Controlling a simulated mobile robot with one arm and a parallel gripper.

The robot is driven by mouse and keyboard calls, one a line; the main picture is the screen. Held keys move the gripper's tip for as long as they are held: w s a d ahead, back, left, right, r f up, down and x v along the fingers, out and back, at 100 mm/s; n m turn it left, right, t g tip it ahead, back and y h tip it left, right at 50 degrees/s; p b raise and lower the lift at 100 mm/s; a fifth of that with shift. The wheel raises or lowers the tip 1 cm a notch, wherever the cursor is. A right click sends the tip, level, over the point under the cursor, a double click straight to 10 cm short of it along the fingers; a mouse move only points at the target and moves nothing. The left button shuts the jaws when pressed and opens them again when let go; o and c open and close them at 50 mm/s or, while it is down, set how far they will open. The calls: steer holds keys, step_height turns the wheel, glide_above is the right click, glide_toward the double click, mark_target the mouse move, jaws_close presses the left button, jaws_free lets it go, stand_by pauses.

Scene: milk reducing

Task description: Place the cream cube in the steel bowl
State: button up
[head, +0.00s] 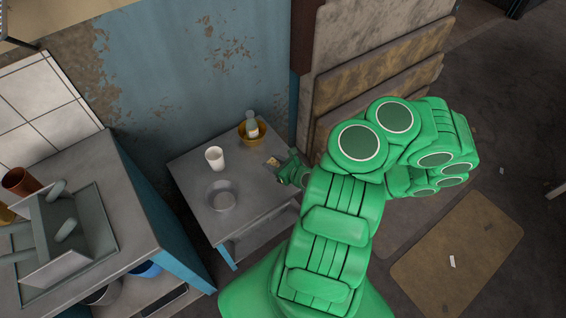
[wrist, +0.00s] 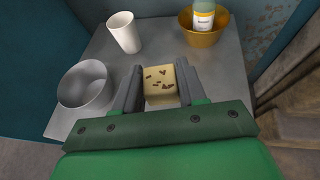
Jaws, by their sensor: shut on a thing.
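The cream cube (wrist: 160,86) has brown specks on its top face. In the wrist view it sits between the two fingers of my gripper (wrist: 157,88), which is shut on it. In the head view my gripper (head: 278,162) is over the right side of the small grey table, with the cube (head: 272,162) barely showing at its fingertips. The steel bowl (wrist: 86,86) is left of my gripper in the wrist view and looks empty. The bowl also shows in the head view (head: 221,195), near the table's front. I cannot tell how high the cube is above the table.
A white cup (wrist: 125,33) stands behind the bowl. A yellow bowl (wrist: 202,37) with a bottle (wrist: 203,15) in it stands at the back right. The grey table (head: 190,175) has free room between these. A counter with a dish rack (head: 90,240) is at the left.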

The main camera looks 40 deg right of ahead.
steer(key=w+a+r+n+g+y, duration=0.1)
steer(key=w+a+n+y, duration=0.3)
steer(key=a, duration=0.6)
steer(key=n+g+y, duration=0.2)
steer(key=n+g, duration=0.1)
glide_above(225, 202)
steer(key=shift+f, duration=5)
steer(key=shift+y, duration=0.3)
steer(key=o, duration=1.1)
steer(key=shift+o, duration=0.2)
